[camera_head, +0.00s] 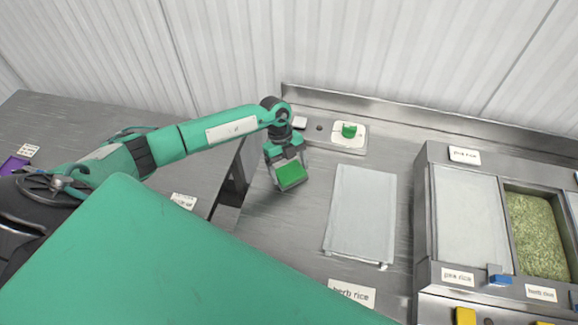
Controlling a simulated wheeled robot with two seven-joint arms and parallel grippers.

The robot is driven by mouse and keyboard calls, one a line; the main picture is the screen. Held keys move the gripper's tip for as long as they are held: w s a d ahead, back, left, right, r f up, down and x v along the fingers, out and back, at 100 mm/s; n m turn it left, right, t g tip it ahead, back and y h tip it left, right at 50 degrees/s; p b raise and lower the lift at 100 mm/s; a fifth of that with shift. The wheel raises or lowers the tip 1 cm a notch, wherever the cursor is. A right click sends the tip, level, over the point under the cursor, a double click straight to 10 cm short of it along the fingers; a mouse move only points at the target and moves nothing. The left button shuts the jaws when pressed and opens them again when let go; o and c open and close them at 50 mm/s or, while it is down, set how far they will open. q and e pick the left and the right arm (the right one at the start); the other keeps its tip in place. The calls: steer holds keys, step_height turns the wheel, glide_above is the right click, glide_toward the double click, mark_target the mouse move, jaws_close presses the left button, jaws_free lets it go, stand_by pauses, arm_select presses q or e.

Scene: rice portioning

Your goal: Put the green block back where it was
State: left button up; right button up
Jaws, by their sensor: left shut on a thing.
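The green block (291,176) is in my left gripper (287,165), which is shut on it. My left gripper points down above the steel counter (290,225), near its left edge. I cannot tell whether the block touches the counter. A small green piece (349,130) sits on a white square plate (338,141) at the back, behind and to the right of the held block. My right gripper is not in view.
A pale flat rectangular sheet or tray (361,210) lies right of the gripper. A steel unit (424,235) with a bin of green rice (538,232) stands at the right. A dark gap separates the left table (80,120) from the counter. A wall closes the back.

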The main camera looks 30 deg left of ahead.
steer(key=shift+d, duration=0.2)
arm_select(q)
steer(key=o, duration=0.8)
steer(key=shift+c, duration=0.2)
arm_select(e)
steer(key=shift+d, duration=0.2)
arm_select(q)
steer(key=shift+r, duration=0.1)
steer(key=shift+w+a+r, duration=0.1)
steer(key=shift+r, duration=0.05)
steer(key=b+v, duration=0.5)
steer(key=v, duration=0.6)
steer(key=shift+r, duration=0.35)
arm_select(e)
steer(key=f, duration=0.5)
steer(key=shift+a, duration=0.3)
arm_select(q)
steer(key=shift+f, duration=0.1)
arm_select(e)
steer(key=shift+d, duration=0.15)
